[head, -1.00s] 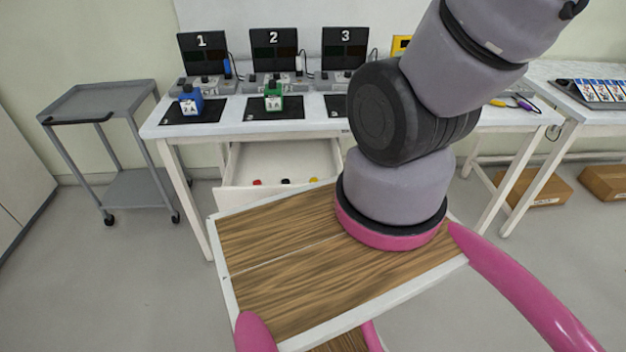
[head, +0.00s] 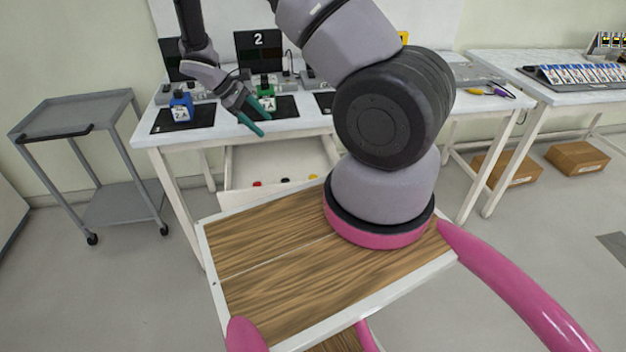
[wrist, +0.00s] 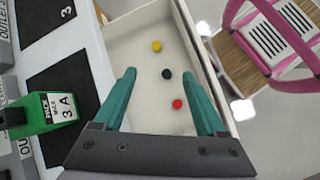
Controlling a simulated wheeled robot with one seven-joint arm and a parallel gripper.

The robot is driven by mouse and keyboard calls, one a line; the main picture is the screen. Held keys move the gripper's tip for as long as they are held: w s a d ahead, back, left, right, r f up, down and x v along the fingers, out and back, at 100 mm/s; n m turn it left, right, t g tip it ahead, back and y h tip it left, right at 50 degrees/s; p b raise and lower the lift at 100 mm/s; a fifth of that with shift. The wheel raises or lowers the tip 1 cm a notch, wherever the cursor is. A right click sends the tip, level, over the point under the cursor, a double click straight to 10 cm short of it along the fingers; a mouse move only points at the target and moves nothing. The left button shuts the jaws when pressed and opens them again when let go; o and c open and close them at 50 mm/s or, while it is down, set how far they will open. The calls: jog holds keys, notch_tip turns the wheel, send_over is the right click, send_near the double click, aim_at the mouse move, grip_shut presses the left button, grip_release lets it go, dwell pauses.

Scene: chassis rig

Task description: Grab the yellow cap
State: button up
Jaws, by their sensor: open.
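The yellow cap (wrist: 157,46) lies in the open white drawer (wrist: 140,28), in line with a black cap (wrist: 166,74) and a red cap (wrist: 177,104). In the head view the yellow cap (head: 312,177) is a small spot at the right of the row. My gripper (head: 257,123) is open and empty, in front of the table above the drawer. In the wrist view its teal fingers (wrist: 168,76) point into the drawer and the black and red caps show between them. The yellow cap is beyond the fingertips.
A green block marked 3A (wrist: 50,108) and a blue block marked 2A (head: 181,107) stand on black mats on the table. The drawer walls (wrist: 205,65) surround the caps. A grey cart (head: 90,130) stands at the left.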

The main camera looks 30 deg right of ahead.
jog(key=d+f+n+h, duration=0.1)
jog(key=f+n+h, duration=0.1)
jog(key=f, duration=0.4)
jog(key=s+d+f+n+h, duration=0.1)
jog(key=f+n+h, duration=0.1)
jog(key=f, duration=0.4)
jog(key=s+d+f+n+t+h, duration=0.1)
jog(key=d+f+n, duration=0.1)
jog(key=f, duration=0.5)
jog(key=shift+s+f+n+h, duration=0.1)
jog(key=shift+s+n+h, duration=0.1)
jog(key=shift+n+h, duration=0.3)
send_near(311, 177)
jog(key=d, duration=0.1)
jog(key=f, duration=0.1)
jog(key=d, duration=0.1)
jog(key=shift+s+d+f+n, duration=0.2)
jog(key=shift+s+d+n, duration=0.1)
jog(key=shift+n, duration=0.1)
jog(key=shift+x, duration=3.15)
grip_shut()
